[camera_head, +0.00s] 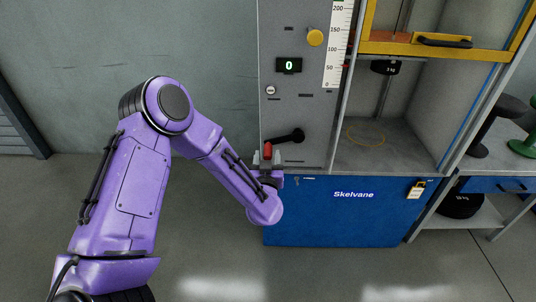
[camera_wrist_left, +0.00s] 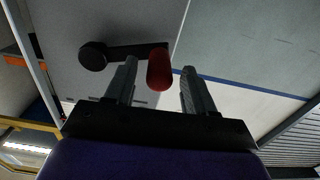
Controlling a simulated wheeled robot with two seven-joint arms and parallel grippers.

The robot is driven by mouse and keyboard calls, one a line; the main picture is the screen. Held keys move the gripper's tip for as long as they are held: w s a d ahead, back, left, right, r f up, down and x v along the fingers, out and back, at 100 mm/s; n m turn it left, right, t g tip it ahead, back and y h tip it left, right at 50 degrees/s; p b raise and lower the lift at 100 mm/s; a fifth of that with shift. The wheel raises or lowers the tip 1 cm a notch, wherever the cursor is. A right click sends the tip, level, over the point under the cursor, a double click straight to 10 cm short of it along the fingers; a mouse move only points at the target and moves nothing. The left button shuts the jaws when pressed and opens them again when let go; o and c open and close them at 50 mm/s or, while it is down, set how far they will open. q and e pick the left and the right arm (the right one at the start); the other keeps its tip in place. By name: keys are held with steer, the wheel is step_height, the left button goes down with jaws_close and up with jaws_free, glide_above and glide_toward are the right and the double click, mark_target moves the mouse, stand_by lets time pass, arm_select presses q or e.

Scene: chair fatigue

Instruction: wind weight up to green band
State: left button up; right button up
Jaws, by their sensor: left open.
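The crank has a black arm (camera_head: 285,137) on the grey machine panel and a red handle (camera_head: 267,151) at its lower left end. My left gripper (camera_head: 267,160) is at the handle. In the left wrist view the red handle (camera_wrist_left: 159,69) lies between the two open fingers (camera_wrist_left: 156,90), with gaps visible on both sides. A black weight (camera_head: 385,67) marked in kg hangs on a rod in the bay. The scale (camera_head: 338,45) runs from 0 to above 200, and the display (camera_head: 289,65) reads 0. My right gripper is out of view.
A yellow-framed guard (camera_head: 432,51) with a black handle crosses the upper bay. Dark and green weights (camera_head: 525,145) stand at right. Floor at left is clear.

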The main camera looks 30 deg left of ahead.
arm_select(q)
steer(key=shift+x, duration=1.35)
jaws_close()
steer(key=shift+r+m+p, duration=0.2)
steer(key=shift+m+p, duration=0.1)
steer(key=shift+p, duration=0.1)
